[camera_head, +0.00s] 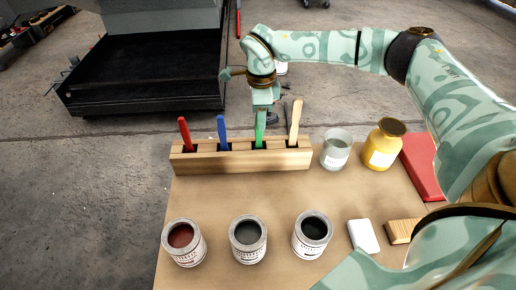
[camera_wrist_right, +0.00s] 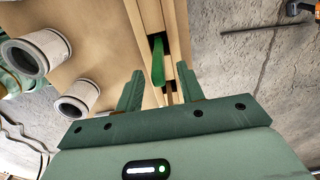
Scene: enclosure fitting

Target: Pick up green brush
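The green brush (camera_head: 260,128) stands upright in a slot of the wooden holder (camera_head: 240,163), its handle pointing up. My right gripper (camera_head: 262,105) is directly over this handle, pointing down. In the right wrist view the gripper's two fingers (camera_wrist_right: 160,72) are spread apart, with the green handle (camera_wrist_right: 157,62) showing in the gap between them. I see no closed contact on the handle. The brush's lower end is hidden in the holder. My left gripper is not in view.
A blue brush (camera_head: 222,132) and a red brush (camera_head: 184,133) stand left of the green one, a plain wooden one (camera_head: 295,122) close to its right. A glass jar (camera_head: 336,150), yellow bottle (camera_head: 383,145) and three paint cans (camera_head: 248,238) stand on the table.

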